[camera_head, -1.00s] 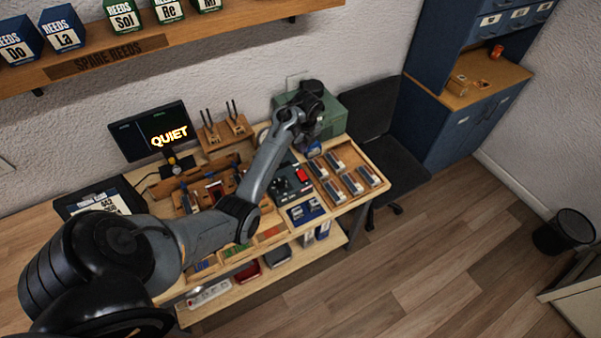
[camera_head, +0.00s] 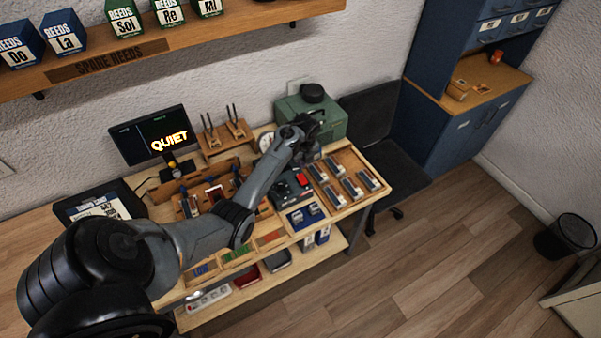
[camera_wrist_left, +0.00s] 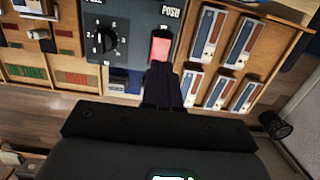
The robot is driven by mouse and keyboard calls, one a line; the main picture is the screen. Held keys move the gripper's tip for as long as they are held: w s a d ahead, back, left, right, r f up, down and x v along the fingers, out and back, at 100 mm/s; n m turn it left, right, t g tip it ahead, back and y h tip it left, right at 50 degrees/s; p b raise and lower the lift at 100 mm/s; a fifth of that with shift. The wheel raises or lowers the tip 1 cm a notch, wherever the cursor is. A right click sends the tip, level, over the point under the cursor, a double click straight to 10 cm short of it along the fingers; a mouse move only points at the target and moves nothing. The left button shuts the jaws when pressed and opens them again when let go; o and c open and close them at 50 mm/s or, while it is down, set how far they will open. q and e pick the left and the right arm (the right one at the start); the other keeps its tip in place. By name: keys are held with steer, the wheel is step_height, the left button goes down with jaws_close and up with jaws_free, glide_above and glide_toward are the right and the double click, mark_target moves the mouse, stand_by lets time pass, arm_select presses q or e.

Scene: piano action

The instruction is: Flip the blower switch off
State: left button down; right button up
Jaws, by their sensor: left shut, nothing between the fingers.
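A red switch (camera_head: 301,180) sits on a dark control panel (camera_head: 284,188) on the workbench. In the left wrist view the red switch (camera_wrist_left: 160,48) lies just beyond my fingertips, below white lettering that seems to read PUSH. The panel's black dial (camera_wrist_left: 104,42) is to its left. My left gripper (camera_wrist_left: 162,70) is shut and empty, its fingertips overlapping the lower edge of the red switch in that view; I cannot tell whether they touch. In the head view my left gripper (camera_head: 312,145) is above the back of the panel, its fingertips hard to make out.
A wooden tray with several reed-like blocks (camera_head: 352,187) lies right of the panel. A green box (camera_head: 325,115) with a black top stands behind the gripper. A monitor (camera_head: 150,135) reading QUIET stands at the back left. Floor at the right is mostly clear.

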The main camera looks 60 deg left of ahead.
mark_target(300, 177)
arm_select(q)
steer(key=f, duration=0.4)
steer(key=a+f, duration=0.1)
steer(key=f, duration=0.2)
steer(key=shift+f, duration=0.1)
steer(key=shift+f, duration=0.25)
stand_by(0.5)
steer(key=shift+d+r+p, duration=0.15)
steer(key=shift+d+p, duration=0.1)
steer(key=shift+p, duration=0.05)
steer(key=shift+d+p, duration=0.45)
steer(key=shift+d, duration=0.15)
steer(key=shift+a, duration=0.1)
